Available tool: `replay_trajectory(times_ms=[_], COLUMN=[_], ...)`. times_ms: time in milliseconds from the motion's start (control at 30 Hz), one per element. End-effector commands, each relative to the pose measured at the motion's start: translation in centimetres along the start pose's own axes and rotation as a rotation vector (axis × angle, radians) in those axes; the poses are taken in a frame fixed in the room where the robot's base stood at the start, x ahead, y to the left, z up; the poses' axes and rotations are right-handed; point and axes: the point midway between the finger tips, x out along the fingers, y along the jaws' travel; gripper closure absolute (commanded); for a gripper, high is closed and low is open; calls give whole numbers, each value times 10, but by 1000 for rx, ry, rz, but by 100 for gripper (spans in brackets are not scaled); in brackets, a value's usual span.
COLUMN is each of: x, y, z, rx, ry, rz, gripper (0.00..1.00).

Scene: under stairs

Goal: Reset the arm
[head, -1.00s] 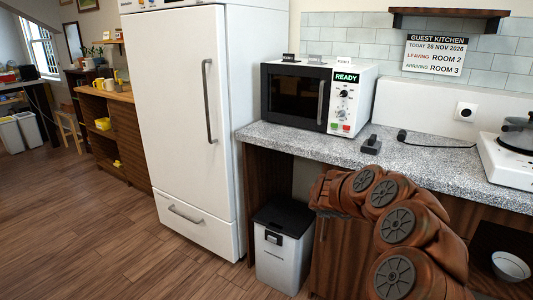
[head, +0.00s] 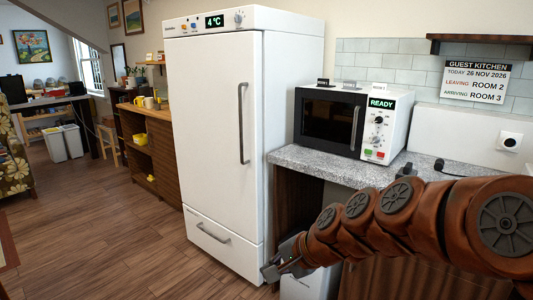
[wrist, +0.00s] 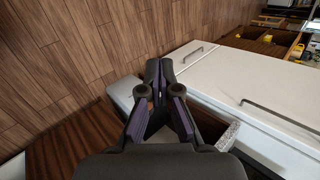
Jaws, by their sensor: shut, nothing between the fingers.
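My brown jointed arm (head: 400,215) reaches in from the right of the head view, in front of the counter. My gripper (head: 268,270) is at its left end, low in front of the fridge's lower right corner. In the wrist view my gripper (wrist: 158,66) shows dark fingers with their tips together and nothing between them. Below the fingers, the wrist view shows the top of the pale bin (wrist: 122,92) and the wooden floor.
The tall white fridge (head: 212,130) stands left of the stone-topped counter (head: 310,160), which bears the microwave (head: 345,122). The bin (head: 305,287) is partly hidden behind my arm. The wooden floor (head: 110,235) at the left is clear.

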Motion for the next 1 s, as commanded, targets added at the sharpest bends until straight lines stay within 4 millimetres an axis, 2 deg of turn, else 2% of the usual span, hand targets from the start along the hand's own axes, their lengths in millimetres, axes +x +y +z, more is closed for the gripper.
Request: replay_trajectory(times_ms=[33, 100, 300, 500, 600, 733, 800, 1000], x=[-7, -17, -58, -102, -123, -151, -162, -184], y=[26, 64, 172, 248, 277, 309, 294, 271], z=[13, 31, 64, 81, 89, 97, 98, 100], rx=[-86, -205, -456, -580, -612, -642, -646, -653], ry=[-18, -55, -178, -292, -346, -409, -403, -383], rz=[70, 174, 463, 672, 752, 847, 838, 829], gripper=[100, 100, 100, 100, 100, 100, 100, 100])
